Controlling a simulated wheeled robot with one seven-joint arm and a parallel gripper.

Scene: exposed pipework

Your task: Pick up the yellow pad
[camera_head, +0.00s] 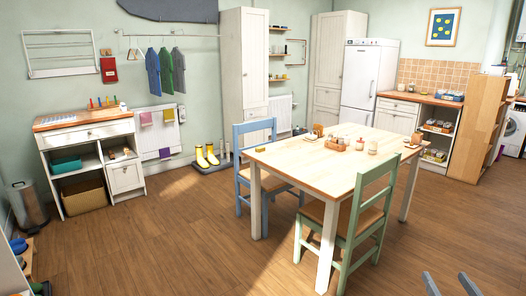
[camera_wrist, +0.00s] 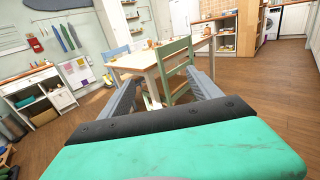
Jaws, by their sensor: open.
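A small yellow square (camera_head: 168,115), which looks like the yellow pad, is on the white panel (camera_head: 157,136) against the back wall, left of the middle in the head view. A purple piece (camera_head: 146,119) is beside it and a darker purple one (camera_head: 165,153) is lower down. The same panel shows small at the left in the wrist view (camera_wrist: 76,73). My gripper (camera_head: 450,284) is at the bottom right of the head view, far from the yellow square. In the wrist view my gripper (camera_wrist: 163,76) is open, with nothing between its fingers.
A wooden-topped table (camera_head: 310,160) stands between my gripper and the back wall, with a blue chair (camera_head: 240,165) and a green chair (camera_head: 355,215). A white cabinet (camera_head: 90,145) is left of the panel. Yellow boots (camera_head: 207,155) stand on the floor to its right. The wooden floor (camera_head: 170,235) at front left is clear.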

